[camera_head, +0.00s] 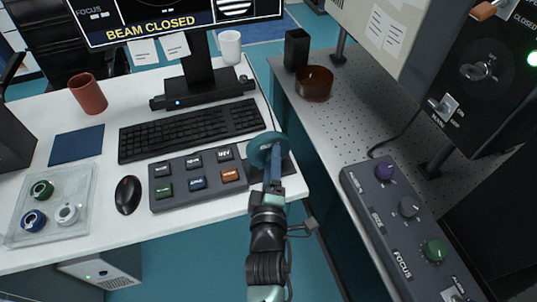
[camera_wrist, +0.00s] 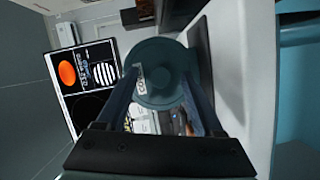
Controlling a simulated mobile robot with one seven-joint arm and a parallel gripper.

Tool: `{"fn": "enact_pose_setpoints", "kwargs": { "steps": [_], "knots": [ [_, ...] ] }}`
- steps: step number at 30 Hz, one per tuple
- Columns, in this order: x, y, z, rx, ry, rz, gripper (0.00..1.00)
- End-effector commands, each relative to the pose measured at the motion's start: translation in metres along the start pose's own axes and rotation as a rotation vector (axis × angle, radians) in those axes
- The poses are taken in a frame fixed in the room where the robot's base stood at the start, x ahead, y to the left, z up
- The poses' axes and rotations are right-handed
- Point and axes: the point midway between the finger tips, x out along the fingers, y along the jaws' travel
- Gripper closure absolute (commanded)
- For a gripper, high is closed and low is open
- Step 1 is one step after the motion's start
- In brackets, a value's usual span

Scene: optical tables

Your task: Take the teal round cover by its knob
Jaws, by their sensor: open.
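The teal round cover (camera_head: 264,148) is at the right end of the desk, just beyond the button panel. In the wrist view the cover (camera_wrist: 160,58) faces me, with a round knob at its middle and a small pale label beside it. My gripper (camera_head: 271,168) is at the cover in the head view, overlapping its lower right part. In the wrist view my gripper (camera_wrist: 164,88) is open, with one finger on each side of the knob. A gap shows between the knob and the fingers. Whether the fingertips touch the cover's face cannot be told.
The button panel (camera_head: 198,183) and keyboard (camera_head: 190,131) lie left of my gripper. The monitor stand (camera_head: 203,82) is behind. Right, across a gap, a perforated table (camera_head: 335,127) holds a brown dish (camera_head: 314,83) and a knob console (camera_head: 408,235).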

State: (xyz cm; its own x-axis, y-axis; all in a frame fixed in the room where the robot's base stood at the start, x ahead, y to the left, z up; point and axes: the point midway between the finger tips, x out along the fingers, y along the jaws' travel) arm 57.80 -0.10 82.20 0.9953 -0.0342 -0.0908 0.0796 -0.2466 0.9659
Motion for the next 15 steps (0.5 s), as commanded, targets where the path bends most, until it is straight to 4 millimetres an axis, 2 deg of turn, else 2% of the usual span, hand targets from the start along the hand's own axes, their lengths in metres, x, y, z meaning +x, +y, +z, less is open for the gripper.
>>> {"fn": "enact_pose_setpoints", "kwargs": {
  "steps": [4,15],
  "knots": [
    [-0.0003,-0.0001,0.0,0.0,0.0,-0.001,0.31],
    [-0.0006,-0.0001,0.0001,0.0,0.0,0.0,0.98]
  ]
}}
